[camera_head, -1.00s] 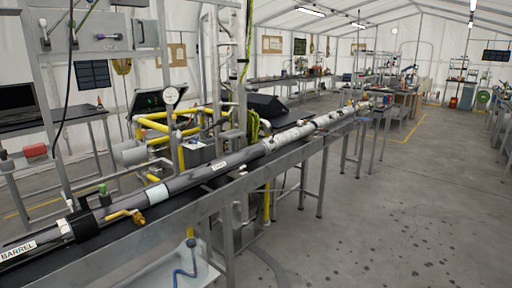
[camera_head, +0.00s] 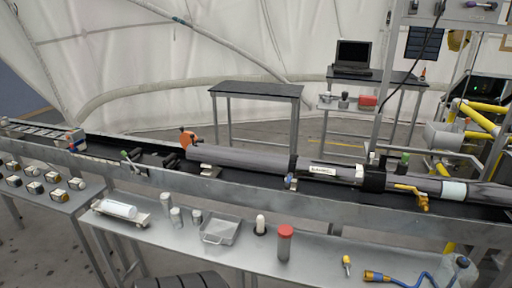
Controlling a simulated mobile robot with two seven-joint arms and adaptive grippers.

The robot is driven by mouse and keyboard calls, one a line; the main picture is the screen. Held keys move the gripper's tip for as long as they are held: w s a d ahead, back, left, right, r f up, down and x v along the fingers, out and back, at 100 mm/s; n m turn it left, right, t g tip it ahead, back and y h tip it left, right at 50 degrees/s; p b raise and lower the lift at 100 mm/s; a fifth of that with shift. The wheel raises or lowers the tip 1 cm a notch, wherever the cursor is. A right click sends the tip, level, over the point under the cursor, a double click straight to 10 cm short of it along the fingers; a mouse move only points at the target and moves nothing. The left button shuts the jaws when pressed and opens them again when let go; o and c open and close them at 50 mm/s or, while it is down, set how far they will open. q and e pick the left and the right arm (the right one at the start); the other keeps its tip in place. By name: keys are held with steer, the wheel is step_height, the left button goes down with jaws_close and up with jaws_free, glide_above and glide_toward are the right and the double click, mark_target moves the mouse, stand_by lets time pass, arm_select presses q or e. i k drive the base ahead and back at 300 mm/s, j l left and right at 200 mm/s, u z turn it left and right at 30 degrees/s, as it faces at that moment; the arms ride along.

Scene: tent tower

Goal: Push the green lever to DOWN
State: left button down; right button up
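Two green parts show, and I cannot tell for certain which is the lever. One is a small green handle (camera_head: 127,154) on the black rail at left, tilted, with a pale bar beside it. No UP or DOWN marking is readable on either. Neither of my grippers is in view.
An orange clamp-like part (camera_head: 187,138) stands by the barrel's left end. A bare table (camera_head: 256,90) stands behind.

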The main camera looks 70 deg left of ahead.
mark_target(124, 154)
steer(key=u, duration=2.9)
steer(key=i+j+u, duration=0.15)
steer(key=i+j+z, duration=0.3)
steer(key=i+j, duration=0.3)
steer(key=i+j+z, duration=0.35)
steer(key=i+j, duration=0.25)
steer(key=j, duration=0.15)
